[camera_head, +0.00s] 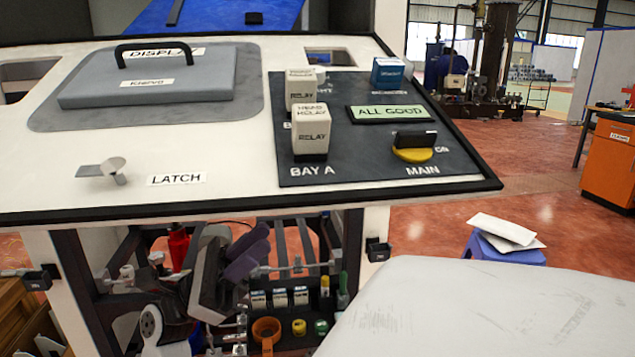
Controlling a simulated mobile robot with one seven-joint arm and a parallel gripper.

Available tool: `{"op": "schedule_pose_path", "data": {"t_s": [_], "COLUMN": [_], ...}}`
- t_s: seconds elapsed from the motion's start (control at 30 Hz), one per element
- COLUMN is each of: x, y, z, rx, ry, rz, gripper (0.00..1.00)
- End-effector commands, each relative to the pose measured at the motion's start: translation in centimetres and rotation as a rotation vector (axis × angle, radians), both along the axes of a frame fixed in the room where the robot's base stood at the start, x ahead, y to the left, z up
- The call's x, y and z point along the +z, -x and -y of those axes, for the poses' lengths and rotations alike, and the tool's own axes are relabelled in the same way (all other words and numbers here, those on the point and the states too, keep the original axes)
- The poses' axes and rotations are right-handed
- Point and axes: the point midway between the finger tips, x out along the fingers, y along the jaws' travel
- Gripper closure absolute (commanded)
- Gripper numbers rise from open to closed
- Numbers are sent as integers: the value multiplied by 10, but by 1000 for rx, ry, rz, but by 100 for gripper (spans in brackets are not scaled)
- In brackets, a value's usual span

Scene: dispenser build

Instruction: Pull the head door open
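No part in view carries a head door label, and I cannot tell for sure which part it is. A grey raised panel (150,82) with a black handle (153,52) lies flat on the machine's sloping white top, at the left. A DISPLAY label shows by the handle. A small metal latch (112,172) sits in front of it, beside a LATCH label (176,179). My gripper cannot be made out in this view.
A dark panel to the right holds white relay blocks (310,131), a blue block (390,73), an ALL GOOD display (389,114) and a yellow-black MAIN switch (413,148). Tools crowd the space below. A purple stool (500,250) and orange cabinet (608,163) stand right.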

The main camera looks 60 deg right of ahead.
Motion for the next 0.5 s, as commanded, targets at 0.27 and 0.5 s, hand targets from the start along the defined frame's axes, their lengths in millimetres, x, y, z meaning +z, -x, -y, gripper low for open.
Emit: {"op": "schedule_pose_path", "data": {"t_s": [0.27, 0.5], "x": [43, 75], "y": [36, 65], "z": [17, 33], "rx": [-5, -4], "ry": [1, 1], "rz": [0, -3], "gripper": [81, 81]}}
